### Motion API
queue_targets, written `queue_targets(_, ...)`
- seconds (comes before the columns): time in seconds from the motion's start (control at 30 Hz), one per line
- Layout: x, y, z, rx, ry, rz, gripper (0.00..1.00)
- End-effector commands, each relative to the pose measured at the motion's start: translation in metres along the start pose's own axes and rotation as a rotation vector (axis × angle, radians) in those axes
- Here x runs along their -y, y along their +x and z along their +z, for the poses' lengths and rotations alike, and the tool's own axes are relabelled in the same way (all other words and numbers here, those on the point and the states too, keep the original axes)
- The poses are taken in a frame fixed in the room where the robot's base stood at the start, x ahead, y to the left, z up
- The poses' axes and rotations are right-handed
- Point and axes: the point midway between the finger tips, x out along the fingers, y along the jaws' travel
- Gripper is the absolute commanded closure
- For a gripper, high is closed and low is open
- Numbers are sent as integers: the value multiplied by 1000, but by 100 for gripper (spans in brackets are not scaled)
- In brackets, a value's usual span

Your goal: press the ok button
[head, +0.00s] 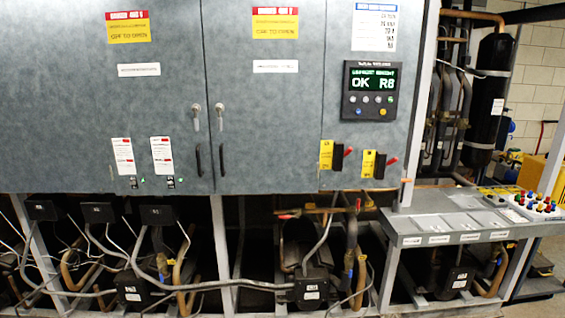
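A dark control panel (370,107) is on the right part of the grey cabinet front. Its lit green display (372,80) has small text on top and large text that looks like "OK R8". Below the display is a row of several small round buttons (366,99), with more small controls lower down. Their labels are too small to read, so I cannot tell which one is the ok button. My gripper is not in view.
Two yellow tags with red-handled switches (347,153) sit below the panel. A grey ledge (450,222) sticks out at the lower right, with a box of coloured buttons (540,205) at its far end. Pipes and compressors (310,290) fill the rack below the cabinet (60,80).

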Motion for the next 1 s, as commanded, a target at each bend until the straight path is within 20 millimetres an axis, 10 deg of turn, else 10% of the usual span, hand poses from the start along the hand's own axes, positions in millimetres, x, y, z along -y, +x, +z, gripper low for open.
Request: queue_targets(1.0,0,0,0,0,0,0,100)
